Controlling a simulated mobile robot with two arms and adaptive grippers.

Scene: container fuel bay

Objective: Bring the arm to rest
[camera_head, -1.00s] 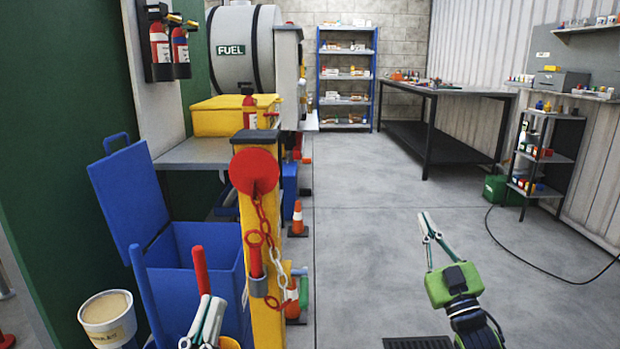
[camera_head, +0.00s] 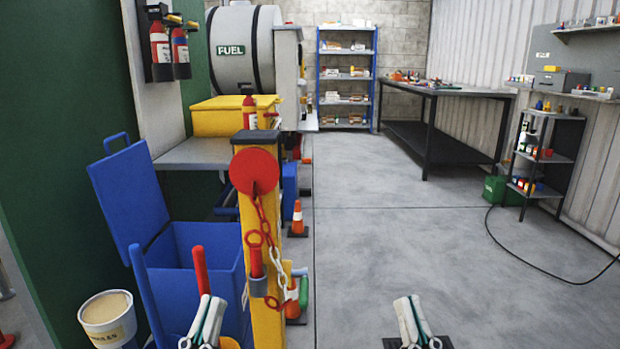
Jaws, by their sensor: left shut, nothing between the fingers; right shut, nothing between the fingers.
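My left gripper (camera_head: 204,325) is at the bottom of the head view, in front of the open blue bin and left of the yellow post. Its fingers are together with nothing between them. A red-topped handle (camera_head: 201,270) stands right behind it; I cannot tell whether they touch. My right gripper (camera_head: 412,318) is at the bottom, right of the yellow post, over the grey floor. Its fingers are shut and empty. The rest of both arms is mostly below the picture edge.
A yellow post (camera_head: 268,315) with a red disc (camera_head: 254,171) and a hanging chain (camera_head: 268,240) stands between my grippers. The blue bin (camera_head: 205,245) has its lid up. The floor (camera_head: 390,230) ahead is clear.

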